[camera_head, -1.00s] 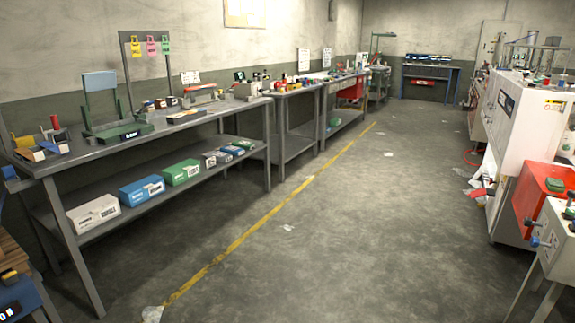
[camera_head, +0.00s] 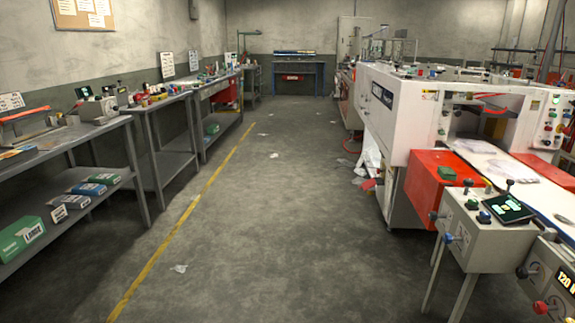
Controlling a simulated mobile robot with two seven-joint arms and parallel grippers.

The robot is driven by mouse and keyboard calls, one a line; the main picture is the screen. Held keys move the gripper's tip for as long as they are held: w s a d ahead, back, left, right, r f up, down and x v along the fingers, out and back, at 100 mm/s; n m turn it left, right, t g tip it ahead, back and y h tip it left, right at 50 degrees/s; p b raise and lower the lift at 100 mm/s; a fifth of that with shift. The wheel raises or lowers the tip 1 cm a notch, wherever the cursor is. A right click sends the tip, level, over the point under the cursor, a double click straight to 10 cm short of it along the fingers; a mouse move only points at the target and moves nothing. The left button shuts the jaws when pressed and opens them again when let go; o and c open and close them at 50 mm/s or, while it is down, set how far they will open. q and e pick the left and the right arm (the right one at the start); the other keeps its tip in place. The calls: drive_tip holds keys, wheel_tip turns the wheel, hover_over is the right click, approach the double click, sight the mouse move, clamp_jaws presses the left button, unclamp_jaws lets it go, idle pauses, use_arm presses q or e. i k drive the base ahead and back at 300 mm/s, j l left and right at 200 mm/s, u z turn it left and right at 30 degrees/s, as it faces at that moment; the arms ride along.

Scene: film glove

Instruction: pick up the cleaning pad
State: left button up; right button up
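I cannot make out a cleaning pad for certain. A small green block (camera_head: 447,173), possibly the pad, sits on top of the red box (camera_head: 432,190) at the near end of the white machine on the right. Neither of my grippers shows in the head view.
A white machine (camera_head: 410,112) with a control stand (camera_head: 478,228) in front of it fills the right side. Workbenches (camera_head: 75,138) line the left wall. Between them is an open grey floor with a yellow line (camera_head: 190,213) and paper scraps. A blue bench (camera_head: 291,63) stands at the far end.

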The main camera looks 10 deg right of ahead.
sight(447, 174)
drive_tip(key=i+z, duration=0.35)
drive_tip(key=i, duration=0.25)
drive_tip(key=i+z, duration=0.4)
drive_tip(key=i, duration=0.2)
drive_tip(key=i+l+z, duration=0.1)
drive_tip(key=i+z, duration=0.2)
drive_tip(key=i, duration=0.3)
drive_tip(key=i+z, duration=0.3)
drive_tip(key=i, duration=0.3)
